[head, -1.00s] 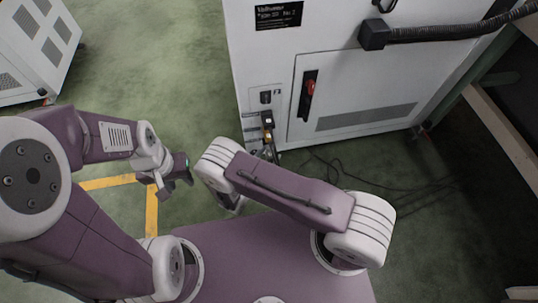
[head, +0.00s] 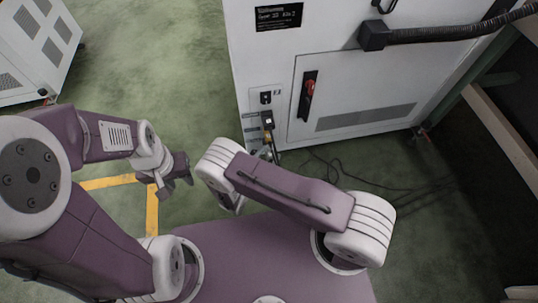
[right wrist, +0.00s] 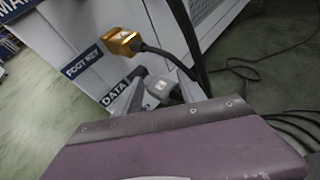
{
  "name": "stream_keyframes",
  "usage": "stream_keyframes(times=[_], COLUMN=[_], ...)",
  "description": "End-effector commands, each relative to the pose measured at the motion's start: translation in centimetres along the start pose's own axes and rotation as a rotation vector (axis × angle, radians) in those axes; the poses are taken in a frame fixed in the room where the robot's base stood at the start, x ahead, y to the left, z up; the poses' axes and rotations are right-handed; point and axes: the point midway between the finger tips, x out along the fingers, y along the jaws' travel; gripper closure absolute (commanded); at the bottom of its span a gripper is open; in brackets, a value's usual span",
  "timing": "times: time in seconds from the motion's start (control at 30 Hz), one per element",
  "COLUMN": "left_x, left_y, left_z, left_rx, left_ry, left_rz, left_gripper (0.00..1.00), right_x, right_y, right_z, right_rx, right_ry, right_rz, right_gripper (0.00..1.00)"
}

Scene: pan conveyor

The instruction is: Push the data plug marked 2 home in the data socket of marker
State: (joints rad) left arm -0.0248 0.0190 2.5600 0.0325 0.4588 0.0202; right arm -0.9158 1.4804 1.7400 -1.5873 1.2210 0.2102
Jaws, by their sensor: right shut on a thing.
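In the right wrist view a grey plug (right wrist: 163,87) with a small pale label sits between the fingers of my right gripper (right wrist: 158,92), which is shut on it. The mark on the label is too small to read. The plug is close to the white cabinet panel, beside a dark label reading DATA (right wrist: 116,91). The data socket is hidden, and I cannot tell whether the plug is in it. In the head view my right forearm mostly covers this gripper. My left gripper (head: 179,172) is open and empty, well left of the cabinet.
A yellow plug (right wrist: 124,42) with a black cable is on the panel above a second dark label (right wrist: 82,62). Loose dark cables (head: 335,168) lie on the green floor. Floor around my left gripper is free.

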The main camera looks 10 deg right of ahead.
Motion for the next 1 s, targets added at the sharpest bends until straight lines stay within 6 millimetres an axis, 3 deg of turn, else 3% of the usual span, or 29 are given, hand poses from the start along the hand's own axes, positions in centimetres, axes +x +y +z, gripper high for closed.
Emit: stream_keyframes(times=[0.93, 0.97, 1.0], left_x=[0.6, 0.6, 0.6], left_y=[0.0, 0.0, 0.0], left_z=[0.1, 0.1, 0.1], left_rx=[0.0, 0.0, 0.0], left_ry=[0.0, 0.0, 0.0], left_rz=[0.0, 0.0, 0.0], left_gripper=[0.64, 0.64, 0.64], right_x=[1.6, 1.6, 1.6], right_y=[1.5, 1.5, 1.5], right_z=[0.4, 0.4, 0.4], right_rx=[0.001, 0.001, 0.0], right_ry=[0.0, 0.0, 0.0], right_rz=[0.0, 0.0, 0.0], right_gripper=[1.0, 0.5, 0.39])
